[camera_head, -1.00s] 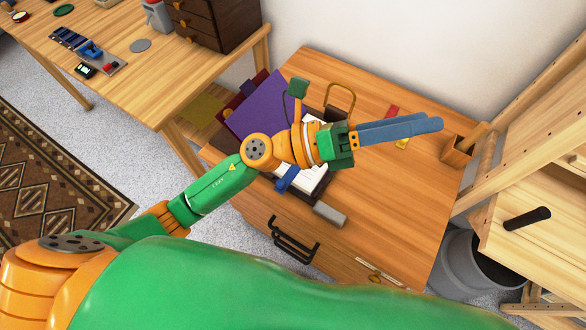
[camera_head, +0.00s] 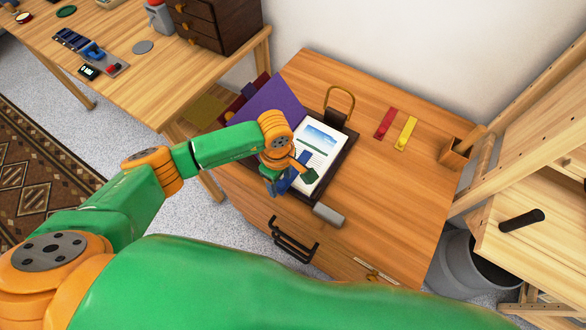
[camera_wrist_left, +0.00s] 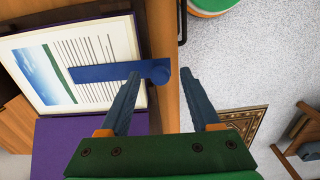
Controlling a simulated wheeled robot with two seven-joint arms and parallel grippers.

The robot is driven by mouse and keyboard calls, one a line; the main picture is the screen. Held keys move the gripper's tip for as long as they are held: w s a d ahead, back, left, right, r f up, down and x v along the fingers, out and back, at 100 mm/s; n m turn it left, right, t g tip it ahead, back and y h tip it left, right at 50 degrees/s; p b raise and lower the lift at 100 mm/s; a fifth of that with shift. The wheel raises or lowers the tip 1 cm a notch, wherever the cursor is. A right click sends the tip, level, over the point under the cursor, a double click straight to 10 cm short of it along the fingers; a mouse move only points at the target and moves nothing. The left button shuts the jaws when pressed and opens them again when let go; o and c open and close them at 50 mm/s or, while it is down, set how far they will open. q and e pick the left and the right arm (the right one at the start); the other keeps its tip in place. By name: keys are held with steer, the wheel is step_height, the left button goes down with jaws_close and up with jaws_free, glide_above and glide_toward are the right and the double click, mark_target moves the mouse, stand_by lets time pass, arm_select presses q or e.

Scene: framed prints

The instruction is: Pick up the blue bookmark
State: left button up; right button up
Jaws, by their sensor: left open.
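The blue bookmark (camera_wrist_left: 100,72) lies across the white printed page (camera_wrist_left: 65,62), its rounded knob end (camera_wrist_left: 160,72) reaching past the page's edge. Its strip also shows in the head view (camera_head: 291,179), partly hidden by my left wrist. My left gripper (camera_wrist_left: 160,75) is open, and its two fingertips lie on either side of the knob in the left wrist view. I cannot tell the height gap between them. In the head view my left gripper (camera_head: 277,184) is mostly hidden at the page's near left edge. My right gripper is not in view.
A red strip (camera_head: 385,123) and a yellow strip (camera_head: 406,133) lie on the wooden desk (camera_head: 390,190). A purple folder (camera_head: 275,103) is left of the page. A wooden holder (camera_head: 456,152) stands at the right.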

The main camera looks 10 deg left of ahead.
arm_select(q)
jaws_close()
